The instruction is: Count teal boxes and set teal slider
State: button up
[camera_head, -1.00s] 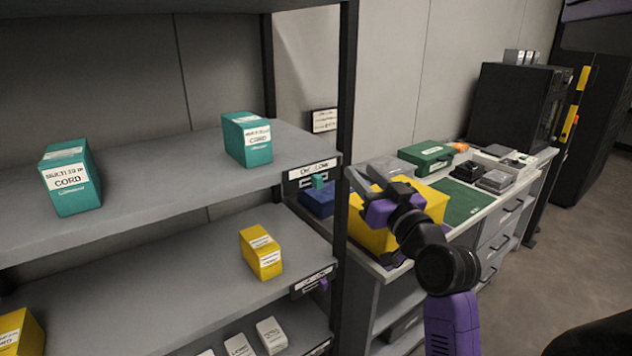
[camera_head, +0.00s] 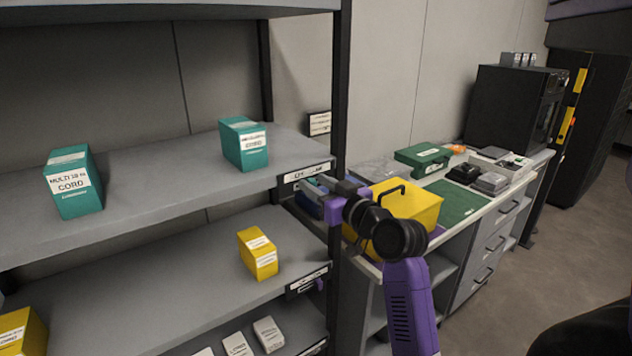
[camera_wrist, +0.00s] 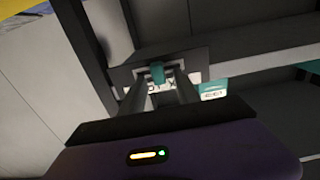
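Two teal boxes stand on the upper shelf (camera_head: 150,185): one teal box at the left (camera_head: 75,202) and one teal box near the right end (camera_head: 246,157). A teal box with a white label also shows in the wrist view (camera_wrist: 213,88). The teal slider (camera_wrist: 157,72) sits on the label plate at the shelf's front edge; in the head view my gripper hides it. My gripper (camera_head: 312,183) is at the right end of that edge. In the wrist view its two fingers (camera_wrist: 160,84) stand apart on either side of the slider, with gaps visible.
A lower shelf (camera_head: 170,300) holds yellow boxes (camera_head: 258,255), with white boxes (camera_head: 268,335) below. A dark shelf post (camera_head: 339,110) stands right beside my gripper. The workbench at the right carries a yellow case (camera_head: 412,208), a green case (camera_head: 423,158) and small devices.

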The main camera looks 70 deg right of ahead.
jog(key=shift+w+d, duration=0.1)
jog(key=shift+w, duration=0.1)
jog(key=shift+c, duration=0.5)
grip_shut()
